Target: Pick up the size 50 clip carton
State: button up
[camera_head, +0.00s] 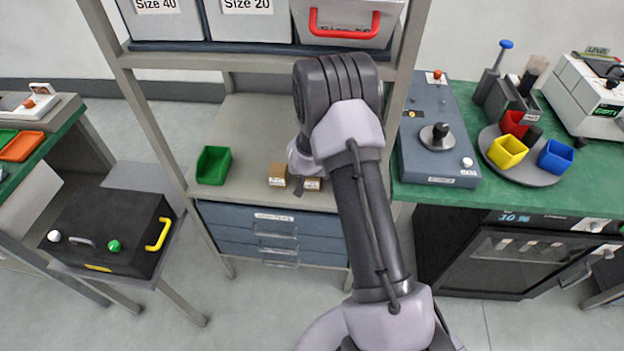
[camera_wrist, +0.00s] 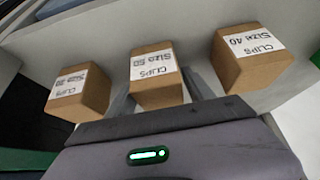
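The size 50 clip carton (camera_wrist: 155,88) is a small brown box with a white label, in the middle of three cartons in the wrist view. My gripper (camera_wrist: 158,92) is open, with one finger on each side of this carton's near end; whether they touch it is unclear. A carton whose label reads like size 20 (camera_wrist: 80,94) is on its left, and the size 40 carton (camera_wrist: 248,58) is on its right. In the head view my gripper (camera_head: 301,184) is down at the shelf between two visible cartons, partly hidden by my arm.
The cartons stand on a grey rack shelf (camera_head: 235,125), with a green bin (camera_head: 213,165) to their left. Blue drawers (camera_head: 272,240) are below. Rack posts (camera_head: 150,110) and an upper shelf with large bins (camera_head: 345,22) enclose the space. A green bench (camera_head: 480,195) adjoins on the right.

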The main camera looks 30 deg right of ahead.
jog(key=c, duration=1.1)
jog(key=shift+c, duration=0.2)
